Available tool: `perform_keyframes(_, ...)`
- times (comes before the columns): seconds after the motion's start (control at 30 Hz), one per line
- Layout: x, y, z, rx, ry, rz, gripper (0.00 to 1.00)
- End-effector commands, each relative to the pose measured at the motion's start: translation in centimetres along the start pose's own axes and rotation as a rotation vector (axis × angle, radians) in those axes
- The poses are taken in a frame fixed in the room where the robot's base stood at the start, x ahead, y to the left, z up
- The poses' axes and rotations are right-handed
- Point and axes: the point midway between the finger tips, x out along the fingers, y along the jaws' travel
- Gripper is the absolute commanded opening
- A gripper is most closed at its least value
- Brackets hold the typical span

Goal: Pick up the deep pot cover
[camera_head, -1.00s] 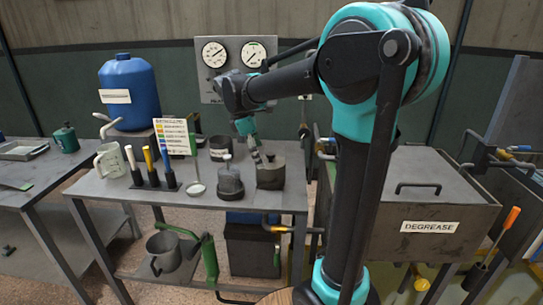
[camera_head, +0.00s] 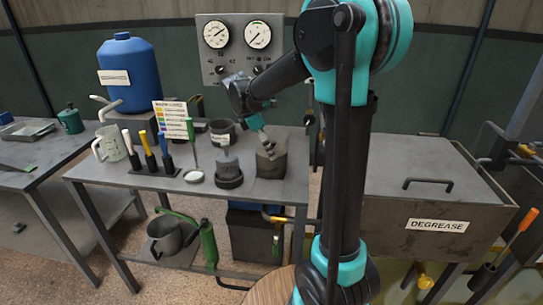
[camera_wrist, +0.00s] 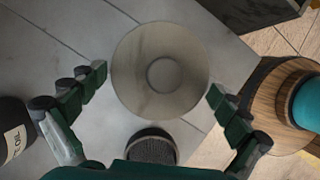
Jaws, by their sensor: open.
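The deep pot cover appears to be the round grey piece (camera_wrist: 160,92) in the wrist view, with a smaller circle at its middle. It seems to match the dark tapered piece (camera_head: 270,166) at the right end of the bench in the head view. My gripper (camera_wrist: 158,88) is open, with a finger on each side of the round piece in the picture and nothing held. In the head view my gripper (camera_head: 266,146) is just above the tapered piece and partly covers it. Whether the fingers touch it or how far above they are cannot be told.
A dark ribbed piece (camera_head: 228,170) stands close to its left; a labelled pot (camera_head: 221,131) is behind. The degrease tank (camera_head: 410,205) is at right.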

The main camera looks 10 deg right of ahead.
Motion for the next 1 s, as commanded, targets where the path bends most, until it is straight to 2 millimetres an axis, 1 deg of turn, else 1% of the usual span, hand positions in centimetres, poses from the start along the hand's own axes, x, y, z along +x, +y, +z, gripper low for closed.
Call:
perform_keyframes(0.03, 0.5, 0.0, 0.0, 0.001, 0.0, 0.0, 1.0)
perform_keyframes(0.23, 1.6, 0.0, 0.0, 0.001, 0.0, 0.0, 1.0)
perform_keyframes(0.5, 5.6, 0.0, 0.0, 0.002, 0.0, 0.0, 1.0)
perform_keyframes(0.6, 6.5, 0.0, 0.0, 0.001, 0.0, 0.0, 1.0)
perform_keyframes(0.7, 6.8, 0.0, 0.0, 0.0, 0.0, 0.001, 1.0)
perform_keyframes(0.87, 6.8, 0.0, 0.0, 0.0, 0.0, 0.0, 1.0)
perform_keyframes(0.9, 6.8, 0.0, 0.0, 0.0, 0.0, 0.0, 0.99)
perform_keyframes(1.0, 6.8, 0.0, 0.0, 0.0, 0.0, 0.0, 0.86)
